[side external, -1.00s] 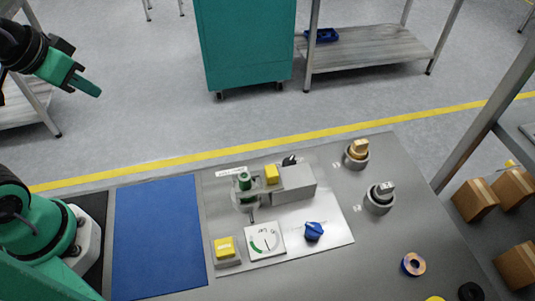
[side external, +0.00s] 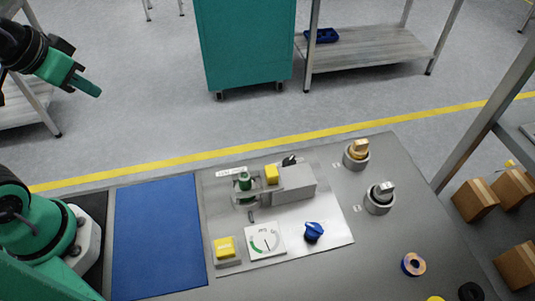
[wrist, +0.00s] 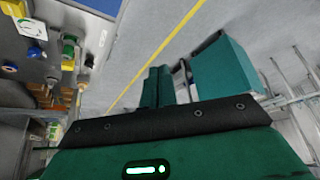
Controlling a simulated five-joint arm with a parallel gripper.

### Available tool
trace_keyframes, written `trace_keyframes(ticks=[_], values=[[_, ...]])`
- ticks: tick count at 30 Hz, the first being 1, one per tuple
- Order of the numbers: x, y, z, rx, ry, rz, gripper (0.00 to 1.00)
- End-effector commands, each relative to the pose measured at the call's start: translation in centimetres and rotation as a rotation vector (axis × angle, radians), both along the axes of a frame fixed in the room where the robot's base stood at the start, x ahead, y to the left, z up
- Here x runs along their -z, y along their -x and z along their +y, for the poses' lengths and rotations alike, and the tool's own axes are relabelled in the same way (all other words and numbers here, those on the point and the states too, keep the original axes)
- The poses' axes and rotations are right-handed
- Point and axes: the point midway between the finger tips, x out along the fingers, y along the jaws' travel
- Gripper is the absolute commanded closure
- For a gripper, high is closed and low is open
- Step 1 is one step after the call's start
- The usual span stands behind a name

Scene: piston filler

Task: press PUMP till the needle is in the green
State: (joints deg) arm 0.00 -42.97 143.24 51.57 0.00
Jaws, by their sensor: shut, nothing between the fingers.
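A yellow push button (side external: 224,246) on a grey base sits at the front left of the light panel; its lettering is too small to read. Beside it is a white dial (side external: 265,241) with a green arc on its left side and a thin dark needle. The needle seems to point near the bottom, right of the green, but is too small to be sure. My gripper (side external: 95,90) is shut and empty, high at the upper left, far from the panel. Its fingers show in the wrist view (wrist: 158,88), with the dial (wrist: 31,28) at far left.
A blue knob (side external: 314,231) stands right of the dial. Behind are a grey block (side external: 295,184), a second yellow part (side external: 271,174) and a green-topped fitting (side external: 245,181). Two round posts (side external: 380,199) stand to the right. A blue mat (side external: 155,238) lies clear left of the panel.

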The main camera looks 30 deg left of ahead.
Motion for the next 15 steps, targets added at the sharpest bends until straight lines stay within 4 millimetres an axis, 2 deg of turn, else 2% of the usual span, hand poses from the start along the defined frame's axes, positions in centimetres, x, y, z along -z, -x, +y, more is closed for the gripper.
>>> trace_keyframes(ticks=[8, 15], values=[[-0.02, -0.04, -0.06, 0.001, 0.0, 0.002, 1.0], [-0.02, -0.44, -0.9, 0.018, 0.01, 0.043, 1.0]])
